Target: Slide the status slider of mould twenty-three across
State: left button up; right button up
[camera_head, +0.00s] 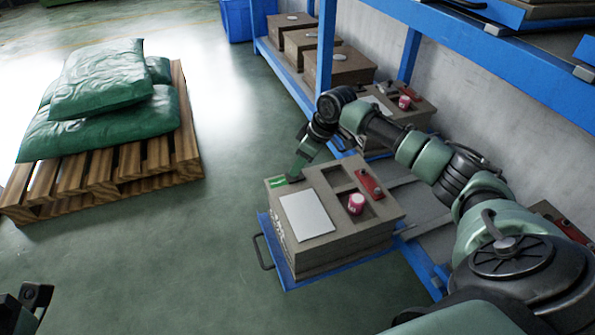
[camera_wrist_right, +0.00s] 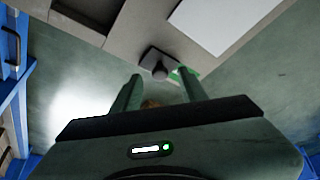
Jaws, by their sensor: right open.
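A brown box-shaped mould (camera_head: 345,235) sits on a pulled-out blue tray (camera_head: 290,280). Its number cannot be read. At its far left corner is a green patch (camera_head: 277,181), the status slider's place. In the right wrist view a dark slider knob (camera_wrist_right: 160,71) stands on a grey plate, with a green strip (camera_wrist_right: 185,74) beside it. My right gripper (camera_head: 294,177) is over this corner, pointing down. In the wrist view its two open fingers (camera_wrist_right: 160,88) lie either side of the knob; contact cannot be told. A dark part of my left arm (camera_head: 35,298) shows at the lower left; its jaws are unclear.
The mould's top carries a white plate (camera_head: 306,214), a red-and-white cup (camera_head: 355,203) and a red bar (camera_head: 369,183). A blue rack (camera_head: 325,50) with more moulds (camera_head: 340,66) stands behind. A pallet (camera_head: 150,160) with green sacks (camera_head: 100,85) is left; the floor between is clear.

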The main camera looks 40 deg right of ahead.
jog(key=shift+x, duration=0.9)
jog(key=shift+r, duration=0.1)
grip_shut()
dwell(0.7)
